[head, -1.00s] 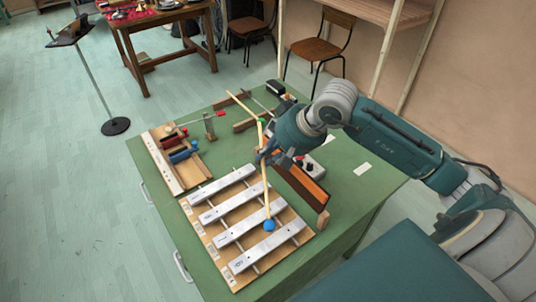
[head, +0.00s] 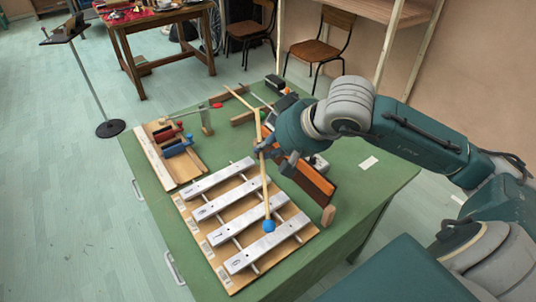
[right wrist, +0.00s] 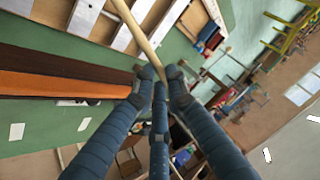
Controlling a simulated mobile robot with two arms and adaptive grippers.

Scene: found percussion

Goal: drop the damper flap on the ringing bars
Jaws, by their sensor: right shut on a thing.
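The damper flap (head: 308,178), a long dark board with an orange-brown face, stands raised along the right side of the metal bars, clear of them. It also shows at the left of the right wrist view (right wrist: 60,75). The silver bars (head: 222,205) lie in a row on a wooden frame. My right gripper (head: 266,152) is shut on a wooden mallet (head: 265,185) with a blue head (head: 268,226). The head is over the bars near the front; whether it touches one I cannot tell. The gripper hides part of the flap's far end. My left gripper is out of view.
A wooden rack with red and blue pieces (head: 172,140) sits left of the bars. Wooden parts and a small dark box lie at the table's back. The green table (head: 365,185) has free room right of the flap. A stand (head: 110,128) is on the floor.

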